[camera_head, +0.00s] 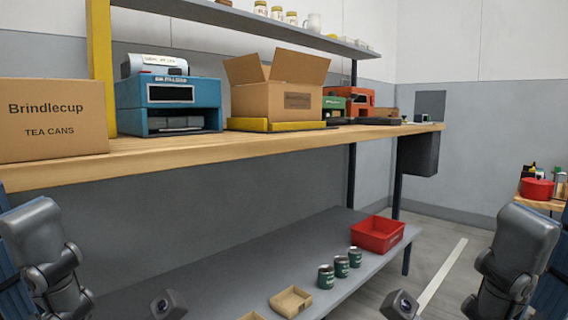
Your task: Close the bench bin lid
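The bench bin (418,153) is a dark grey box hanging at the right end of the workbench, just below the tabletop. A flat grey panel (430,106), which looks like its lid, stands upright above the bench end, so the bin appears open. The bin's inside is hidden. My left gripper (168,304) shows only partly at the bottom edge, left of centre. My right gripper (400,305) shows only partly at the bottom edge, right of centre. Both are well apart from the bin, and their fingers cannot be made out.
The workbench (230,147) carries a Brindlecup carton (52,120), a blue machine (168,104), an open cardboard box (277,100) and an orange machine (370,98). The lower shelf (230,255) holds a red tray (378,234) and green cans (341,266). Floor right of the bench is clear.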

